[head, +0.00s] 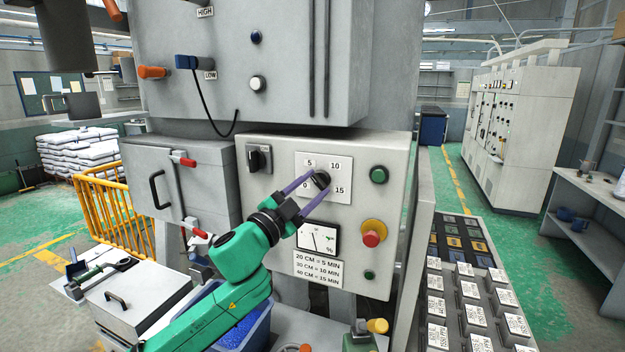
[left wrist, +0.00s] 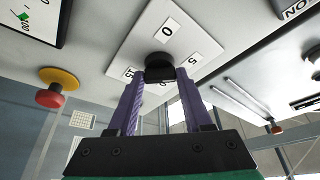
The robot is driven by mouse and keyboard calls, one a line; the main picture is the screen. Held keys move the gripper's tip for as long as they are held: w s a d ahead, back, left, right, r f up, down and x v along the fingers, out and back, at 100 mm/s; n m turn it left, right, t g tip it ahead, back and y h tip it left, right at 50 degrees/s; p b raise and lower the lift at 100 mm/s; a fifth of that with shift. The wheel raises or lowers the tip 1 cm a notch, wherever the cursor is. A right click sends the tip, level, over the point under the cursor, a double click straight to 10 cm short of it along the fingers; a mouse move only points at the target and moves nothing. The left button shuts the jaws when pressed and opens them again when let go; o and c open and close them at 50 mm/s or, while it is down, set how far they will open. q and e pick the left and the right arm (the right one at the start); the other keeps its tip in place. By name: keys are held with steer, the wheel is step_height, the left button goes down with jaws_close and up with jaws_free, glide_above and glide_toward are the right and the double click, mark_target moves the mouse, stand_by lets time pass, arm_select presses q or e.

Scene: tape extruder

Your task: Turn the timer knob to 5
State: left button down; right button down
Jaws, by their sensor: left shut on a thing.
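The timer knob (head: 321,180) is a black dial on a white plate (head: 340,165) marked 0, 5, 10 and 15, on the grey control panel. My left gripper (head: 312,184) reaches it from the lower left, with its purple fingers shut on the knob. In the left wrist view the knob (left wrist: 159,66) sits between the two fingertips, below the 0 mark, with 5 and 15 to the sides. The fingers partly cover the knob, so I cannot tell where its pointer stands. My right gripper is not in view.
A black switch (head: 259,158) is left of the plate. A gauge (head: 318,238), a red button (head: 372,234) on a yellow base and a green button (head: 379,175) are close by. A sign (head: 318,268) pairs 20 cm with 5 min. A blue bin (head: 245,328) stands below.

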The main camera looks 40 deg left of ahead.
arm_select(q)
steer(key=shift+m, duration=0.4)
steer(key=shift+c, duration=1.6)
jaws_free()
steer(key=shift+s+f, duration=0.35)
steer(key=shift+s, duration=0.15)
steer(key=v, duration=1.3)
steer(key=shift+s+r+b, duration=0.25)
steer(key=shift+s+b, duration=0.05)
steer(key=shift+b, duration=0.05)
steer(key=shift+a, duration=0.1)
